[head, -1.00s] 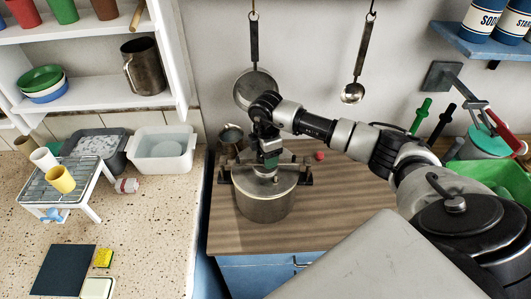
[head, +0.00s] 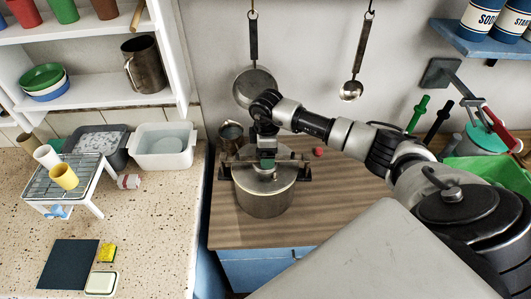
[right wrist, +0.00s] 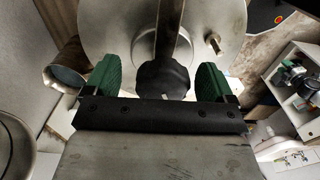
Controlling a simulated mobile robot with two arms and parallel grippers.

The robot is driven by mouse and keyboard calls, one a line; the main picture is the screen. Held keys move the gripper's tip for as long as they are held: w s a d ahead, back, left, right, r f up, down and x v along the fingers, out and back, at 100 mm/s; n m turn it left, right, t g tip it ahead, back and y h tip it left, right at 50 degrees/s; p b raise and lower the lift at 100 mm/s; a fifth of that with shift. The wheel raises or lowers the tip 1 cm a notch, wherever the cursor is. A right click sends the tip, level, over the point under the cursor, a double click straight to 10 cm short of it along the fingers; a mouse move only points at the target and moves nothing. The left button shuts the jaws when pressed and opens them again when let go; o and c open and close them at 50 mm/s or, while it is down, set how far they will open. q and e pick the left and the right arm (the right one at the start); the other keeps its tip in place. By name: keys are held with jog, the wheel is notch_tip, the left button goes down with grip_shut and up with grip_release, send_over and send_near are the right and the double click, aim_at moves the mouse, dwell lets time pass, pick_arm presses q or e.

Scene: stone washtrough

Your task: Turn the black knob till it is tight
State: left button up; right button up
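The black knob (right wrist: 163,80) sits on a metal bar (right wrist: 168,32) that crosses the round lid (right wrist: 115,22) of a steel pot (head: 264,200). My right gripper (head: 267,164) is over the top of the pot, pointing down. In the right wrist view its two green fingers (right wrist: 157,68) are open, one on each side of the knob, with a gap at each side. The gap at the right looks narrower. In the head view the gripper hides the knob. My left gripper is in neither view.
The pot stands on a wooden counter (head: 330,205). A small pot (head: 230,135) is behind it, and a red round thing (head: 318,152) lies to its right. A pan (head: 256,88) and a ladle (head: 351,90) hang on the wall behind. The speckled counter is left.

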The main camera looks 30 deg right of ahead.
jog(key=shift+a, duration=0.1)
jog(key=shift+f+n+b, duration=0.1)
jog(key=shift+n+b, duration=0.45)
jog(key=shift+n, duration=0.65)
jog(key=n+b, duration=0.2)
jog(key=n, duration=0.4)
jog(key=n+b, duration=0.2)
jog(key=n, duration=0.4)
jog(key=shift+b, duration=0.3)
jog(key=shift+n, duration=0.9)
